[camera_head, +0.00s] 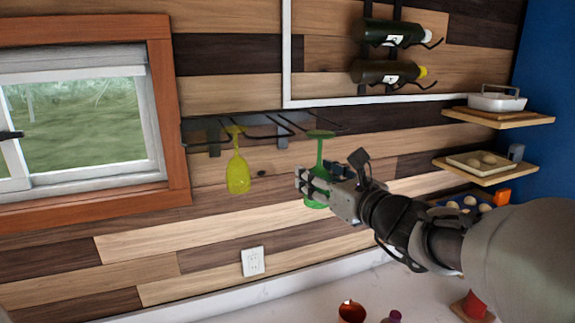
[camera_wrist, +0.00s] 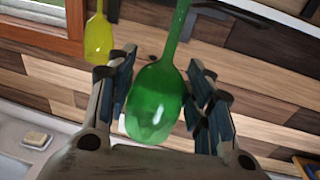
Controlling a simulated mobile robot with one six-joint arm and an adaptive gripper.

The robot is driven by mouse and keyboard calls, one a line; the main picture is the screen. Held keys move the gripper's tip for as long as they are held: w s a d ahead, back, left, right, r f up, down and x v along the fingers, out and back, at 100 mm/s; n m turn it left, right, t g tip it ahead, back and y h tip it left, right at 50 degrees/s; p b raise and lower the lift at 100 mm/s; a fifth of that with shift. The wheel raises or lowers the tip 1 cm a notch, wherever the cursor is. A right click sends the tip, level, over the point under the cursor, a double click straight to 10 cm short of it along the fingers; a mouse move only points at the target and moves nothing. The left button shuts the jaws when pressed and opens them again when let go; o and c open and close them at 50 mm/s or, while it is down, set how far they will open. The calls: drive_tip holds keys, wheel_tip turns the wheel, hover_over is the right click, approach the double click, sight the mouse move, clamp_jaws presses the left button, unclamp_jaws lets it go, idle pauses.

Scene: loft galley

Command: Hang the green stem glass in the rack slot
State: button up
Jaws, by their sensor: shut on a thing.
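The green stem glass (camera_head: 320,152) is upside down, its foot up at the height of the rack's rods and its bowl down. My gripper (camera_head: 312,188) is shut on its bowl. In the wrist view the green bowl (camera_wrist: 156,100) lies between the two fingers (camera_wrist: 160,108). The rack (camera_head: 265,130) is a set of dark wire rods on the wall. The glass's foot is at the right part of the rack; I cannot tell whether it is inside a slot. A yellow stem glass (camera_head: 238,175) hangs upside down from the rack to the left, and shows in the wrist view (camera_wrist: 98,38).
A window (camera_head: 80,120) is left of the rack. Wine bottles (camera_head: 388,72) are on a wall holder above. Shelves (camera_head: 478,166) with dishes are at the right. A counter (camera_head: 290,300) with a copper-coloured cup (camera_head: 352,312) lies below.

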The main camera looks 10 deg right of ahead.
drive_tip(key=d+p+x, duration=0.2)
drive_tip(key=x, duration=1.3)
drive_tip(key=shift+w+f, duration=0.15)
drive_tip(key=shift+w, duration=0.1)
idle(0.8)
drive_tip(key=o, duration=1.2)
